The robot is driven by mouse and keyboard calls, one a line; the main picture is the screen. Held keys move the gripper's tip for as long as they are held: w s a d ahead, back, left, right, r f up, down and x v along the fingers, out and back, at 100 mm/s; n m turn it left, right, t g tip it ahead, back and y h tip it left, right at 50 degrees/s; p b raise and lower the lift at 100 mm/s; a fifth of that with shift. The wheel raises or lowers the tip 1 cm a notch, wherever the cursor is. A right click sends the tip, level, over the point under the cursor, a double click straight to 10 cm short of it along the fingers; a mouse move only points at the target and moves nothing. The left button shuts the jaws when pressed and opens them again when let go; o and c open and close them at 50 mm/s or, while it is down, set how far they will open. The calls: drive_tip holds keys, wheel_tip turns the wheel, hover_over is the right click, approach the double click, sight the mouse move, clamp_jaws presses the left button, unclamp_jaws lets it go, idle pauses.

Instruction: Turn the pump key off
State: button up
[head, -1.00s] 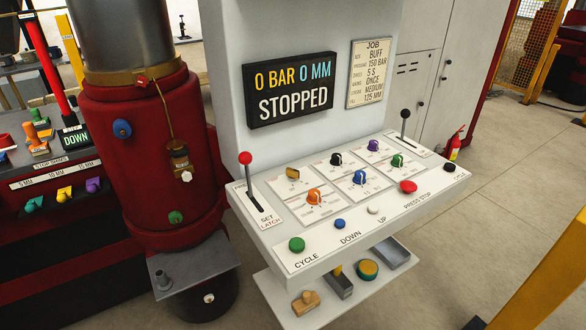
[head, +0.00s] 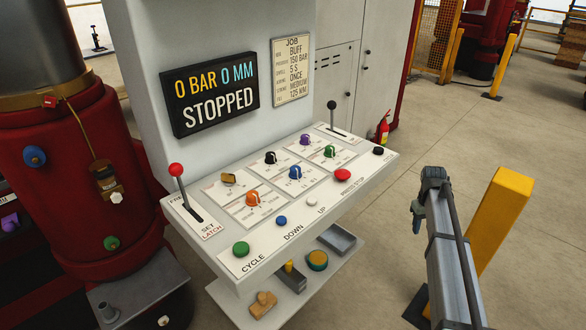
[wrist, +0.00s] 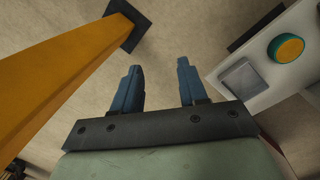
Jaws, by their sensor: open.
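The control panel (head: 268,238) slopes in the middle of the head view. A brass-coloured key-like knob (head: 228,179) sits at its upper left, beside the red-topped lever (head: 176,170); it appears to be the pump key, but its label is too small to read. My gripper (wrist: 158,82) is open and empty in the wrist view, its two blue fingers apart over the floor. In the head view my arm stands to the right of the panel, clear of it and far from the key.
The display (head: 210,95) reads 0 BAR, 0 MM, STOPPED. Orange, black, blue, purple and green knobs and a row of buttons crowd the panel. A yellow post (head: 500,225) stands close to my arm. A lower shelf (head: 285,305) holds loose parts.

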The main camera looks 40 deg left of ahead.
drive_tip(key=w+a+r+n+t, duration=0.1)
drive_tip(key=w+a+r, duration=0.1)
drive_tip(key=a+r, duration=0.5)
drive_tip(key=w+a+r+n, duration=0.1)
drive_tip(key=a+r, duration=0.4)
drive_tip(key=r, duration=0.4)
wheel_tip(320, 180, up, 18)
drive_tip(key=n+g+y, duration=0.1)
drive_tip(key=n, duration=1.1)
hover_over(228, 174)
wheel_tip(228, 174, down, 13)
drive_tip(key=shift+r, duration=0.1)
clamp_jaws()
